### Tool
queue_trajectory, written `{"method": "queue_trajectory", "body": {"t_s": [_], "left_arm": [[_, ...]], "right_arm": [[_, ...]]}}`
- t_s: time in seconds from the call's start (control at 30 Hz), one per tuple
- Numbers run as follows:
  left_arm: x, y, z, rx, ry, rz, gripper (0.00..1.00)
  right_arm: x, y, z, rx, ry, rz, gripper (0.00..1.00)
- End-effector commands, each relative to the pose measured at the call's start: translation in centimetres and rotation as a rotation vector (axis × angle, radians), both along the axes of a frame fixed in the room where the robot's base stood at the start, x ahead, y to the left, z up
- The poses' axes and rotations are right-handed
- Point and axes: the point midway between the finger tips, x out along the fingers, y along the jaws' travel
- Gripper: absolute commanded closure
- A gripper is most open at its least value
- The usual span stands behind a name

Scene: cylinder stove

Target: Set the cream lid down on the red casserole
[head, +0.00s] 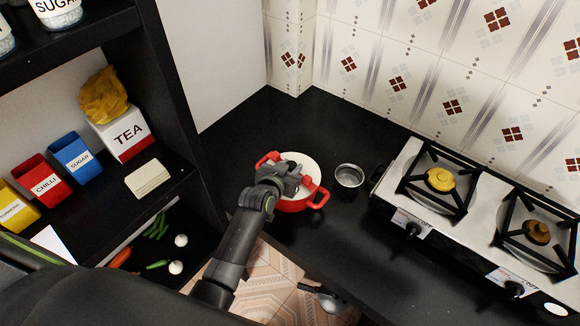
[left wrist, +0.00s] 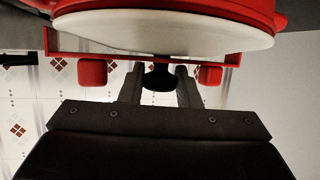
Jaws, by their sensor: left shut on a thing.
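The red casserole (head: 294,206) stands on the black counter, with red handles at its sides. The cream lid (head: 306,164) lies over its opening, seen partly behind my left gripper (head: 291,177). In the left wrist view my left gripper (left wrist: 160,88) is shut on the lid's dark knob (left wrist: 158,77). The lid (left wrist: 165,38) shows as a pale disc there, with the red casserole (left wrist: 235,8) beyond it. The lid looks level and close to the rim; I cannot tell whether it touches all round. My right gripper is not in view.
A small steel bowl (head: 349,177) stands just right of the casserole. The gas stove (head: 400,217) is further right. A dark shelf unit (head: 178,75) with tins rises at the left. The counter behind the casserole is clear. A grey metallic thing (head: 325,300) shows low down, unclear.

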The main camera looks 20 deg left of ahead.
Motion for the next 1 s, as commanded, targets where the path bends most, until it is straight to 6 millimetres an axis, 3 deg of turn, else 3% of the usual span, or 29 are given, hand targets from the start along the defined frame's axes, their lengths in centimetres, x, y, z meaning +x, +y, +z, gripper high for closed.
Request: {"method": "queue_trajectory", "body": {"t_s": [0.27, 0.3, 0.47, 0.77, 1.0], "left_arm": [[0.0, 0.0, -0.3, 0.000, -0.002, 0.000, 0.97], [0.0, 0.0, -0.2, 0.000, -0.002, 0.000, 0.65], [0.0, 0.0, -0.3, 0.000, -0.001, 0.000, 0.45], [0.0, 0.0, 0.0, 0.000, 0.000, 0.000, 0.45], [0.0, 0.0, 3.3, -0.001, -0.001, 0.000, 0.45]], "right_arm": [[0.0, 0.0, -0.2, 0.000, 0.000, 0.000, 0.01], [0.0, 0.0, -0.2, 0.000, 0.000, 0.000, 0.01], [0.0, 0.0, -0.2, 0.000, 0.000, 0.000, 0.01], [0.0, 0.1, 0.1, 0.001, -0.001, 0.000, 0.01], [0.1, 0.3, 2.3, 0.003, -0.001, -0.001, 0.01]]}}
